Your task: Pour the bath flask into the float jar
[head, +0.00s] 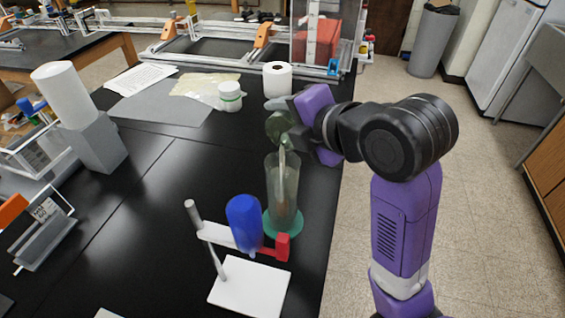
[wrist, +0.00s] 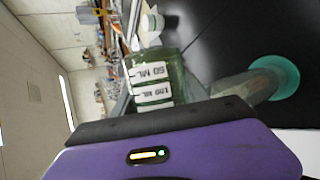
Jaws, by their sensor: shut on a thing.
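My gripper (head: 304,131) is shut on the bath flask (head: 278,127), a dark green see-through vessel held tipped above the float jar. In the wrist view the flask (wrist: 158,80) shows white 50 ML and 100 ML labels and lies on its side. The float jar (head: 290,185) is a tall, clear greenish cylinder, upright on a round green base on the black bench. A pale narrow streak runs from the flask to the jar's mouth; I cannot tell whether it is neck or liquid. Something brownish shows inside the jar. The jar also shows in the wrist view (wrist: 246,87).
A white-based stand (head: 250,290) with a red clamp (head: 283,246) and a blue bottle (head: 243,222) is close in front of the jar. A white roll (head: 277,80) and lidded tub (head: 230,97) stand behind. The bench's right edge is near the jar.

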